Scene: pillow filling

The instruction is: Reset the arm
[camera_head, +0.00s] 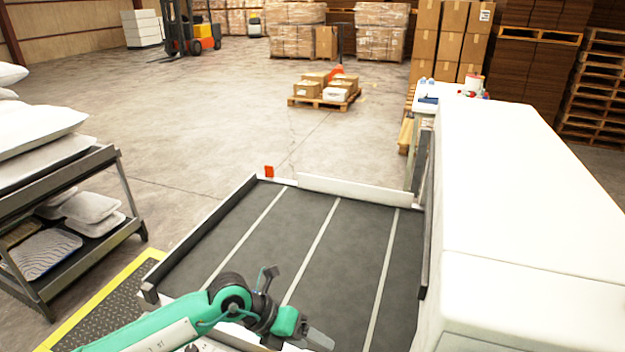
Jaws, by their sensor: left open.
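My left arm, green and black, comes in from the lower left. My left gripper (294,306) is over the near part of the dark conveyor (265,235), with its fingers apart and nothing between them. No pillow lies on the conveyor. White pillows (38,128) are stacked on top of a dark metal rack (135,212) at the left, apart from the gripper. My right gripper is out of the picture.
A long white machine (530,190) borders the conveyor on the right. Low rails edge the conveyor, and a yellow-edged black mat (105,312) lies at its left. Beyond are a pallet of boxes (325,102), a forklift (190,35) and open floor.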

